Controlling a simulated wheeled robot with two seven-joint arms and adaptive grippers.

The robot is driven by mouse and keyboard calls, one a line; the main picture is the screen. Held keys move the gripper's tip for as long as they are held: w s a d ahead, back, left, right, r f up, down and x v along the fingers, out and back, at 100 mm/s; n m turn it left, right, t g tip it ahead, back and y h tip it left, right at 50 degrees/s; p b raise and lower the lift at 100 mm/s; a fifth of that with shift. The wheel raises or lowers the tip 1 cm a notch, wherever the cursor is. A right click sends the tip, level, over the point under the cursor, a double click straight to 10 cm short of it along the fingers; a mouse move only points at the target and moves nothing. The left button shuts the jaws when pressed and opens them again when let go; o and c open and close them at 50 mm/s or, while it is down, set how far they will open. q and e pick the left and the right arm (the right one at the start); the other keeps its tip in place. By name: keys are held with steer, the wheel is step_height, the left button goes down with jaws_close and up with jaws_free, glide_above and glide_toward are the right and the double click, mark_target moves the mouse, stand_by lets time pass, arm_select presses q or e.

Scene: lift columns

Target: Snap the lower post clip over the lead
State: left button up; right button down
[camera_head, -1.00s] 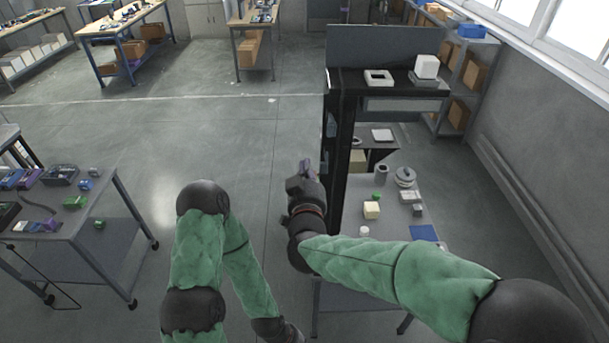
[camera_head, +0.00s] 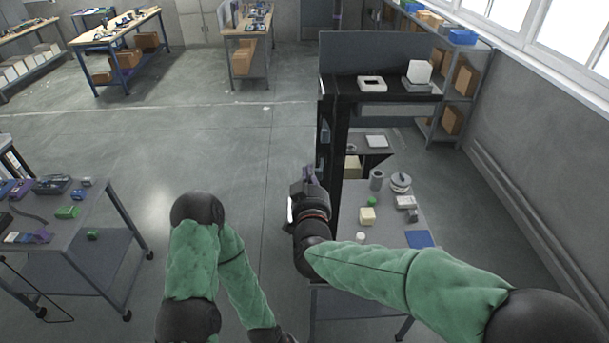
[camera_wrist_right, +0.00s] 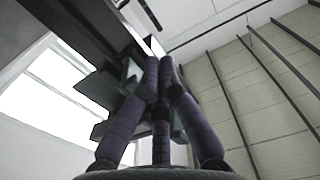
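The dark upright post (camera_head: 336,150) of the lift column stands right of centre in the head view. A small bluish piece (camera_head: 325,132) shows on its left side, too small to tell if it is a clip. My right gripper (camera_head: 309,175) is at the post's left side, low down. In the right wrist view, my right gripper's (camera_wrist_right: 159,66) purple-grey fingers come together at the tips, with the dark post (camera_wrist_right: 88,32) behind them. No object shows clearly between them. I cannot make out the lower clip or the lead. My left gripper is cut off below the head view.
A grey bench (camera_head: 400,215) with several small parts stands right of the post. A dark shelf (camera_head: 385,92) juts from the column above it. A parts table (camera_head: 85,235) stands at the left. The floor (camera_head: 220,140) between is clear.

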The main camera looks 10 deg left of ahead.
steer(key=shift+w+d+b, duration=0.3)
steer(key=shift+d+b, duration=0.05)
steer(key=shift+d, duration=0.7)
steer(key=shift+w+d+b, duration=0.25)
steer(key=shift+d+b, duration=0.1)
steer(key=shift+d, duration=0.65)
steer(key=shift+v, duration=2.3)
steer(key=shift+w+d+b, duration=0.2)
steer(key=shift+d, duration=0.35)
steer(key=shift+w+d+b, duration=0.15)
steer(key=shift+d+b, duration=0.05)
steer(key=shift+d, duration=0.3)
steer(key=shift+w+a, duration=0.1)
steer(key=shift+w, duration=0.1)
steer(key=shift+w+a, duration=0.1)
steer(key=shift+w, duration=0.25)
steer(key=shift+w, duration=0.3)
